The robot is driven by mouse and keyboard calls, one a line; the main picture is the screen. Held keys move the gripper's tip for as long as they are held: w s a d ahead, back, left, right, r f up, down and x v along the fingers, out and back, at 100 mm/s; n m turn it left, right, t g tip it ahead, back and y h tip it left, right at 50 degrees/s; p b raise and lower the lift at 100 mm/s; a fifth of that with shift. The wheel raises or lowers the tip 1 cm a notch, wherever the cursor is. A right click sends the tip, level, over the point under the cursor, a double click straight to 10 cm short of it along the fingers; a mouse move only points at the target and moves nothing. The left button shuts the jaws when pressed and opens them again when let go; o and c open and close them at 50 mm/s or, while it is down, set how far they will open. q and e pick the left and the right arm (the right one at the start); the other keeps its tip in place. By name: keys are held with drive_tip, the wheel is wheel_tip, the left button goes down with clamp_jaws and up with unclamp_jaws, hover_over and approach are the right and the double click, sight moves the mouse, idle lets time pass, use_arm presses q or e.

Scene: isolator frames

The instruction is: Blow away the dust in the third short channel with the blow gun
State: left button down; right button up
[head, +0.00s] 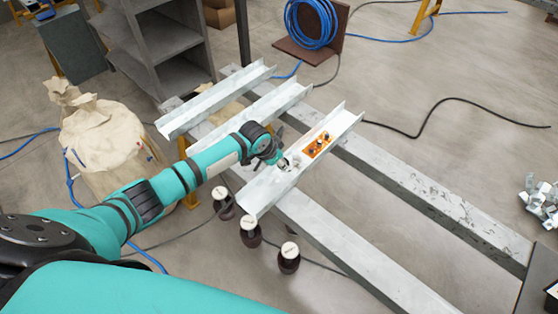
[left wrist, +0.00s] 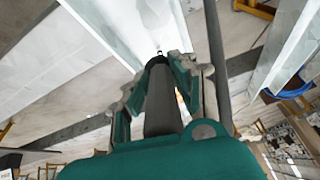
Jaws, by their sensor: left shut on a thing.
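Three short pale metal channels lie side by side across two long beams: a left one (head: 222,97), a middle one (head: 285,97) and a right one (head: 262,188). My left gripper (head: 281,161) is over the right channel in the head view. In the left wrist view the gripper (left wrist: 160,85) is shut around a dark cylindrical tool (left wrist: 163,110), which looks like the blow gun. Its narrow tip points toward a pale channel (left wrist: 118,38). An orange piece (head: 319,145) with small dark and blue parts lies in the right channel beyond the gripper. I cannot make out dust clearly. My right gripper is not in view.
The long beams (head: 440,200) run diagonally across the floor. Several dark pots with white tops, one at the front (head: 289,258), stand below the right channel. A beige sack (head: 100,140) stands left, a blue hose coil (head: 312,25) behind.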

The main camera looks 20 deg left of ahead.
use_arm(q)
drive_tip(key=shift+f, duration=0.15)
drive_tip(key=shift+w, duration=0.15)
drive_tip(key=shift+w+d+b, duration=0.1)
drive_tip(key=shift+w+b, duration=0.15)
drive_tip(key=shift+b, duration=0.05)
drive_tip(key=shift+w+d, duration=0.15)
drive_tip(key=shift+w, duration=0.2)
drive_tip(key=shift+w+d+b, duration=0.1)
drive_tip(key=shift+w+b, duration=0.15)
drive_tip(key=shift+b, duration=0.05)
drive_tip(key=shift+w, duration=0.1)
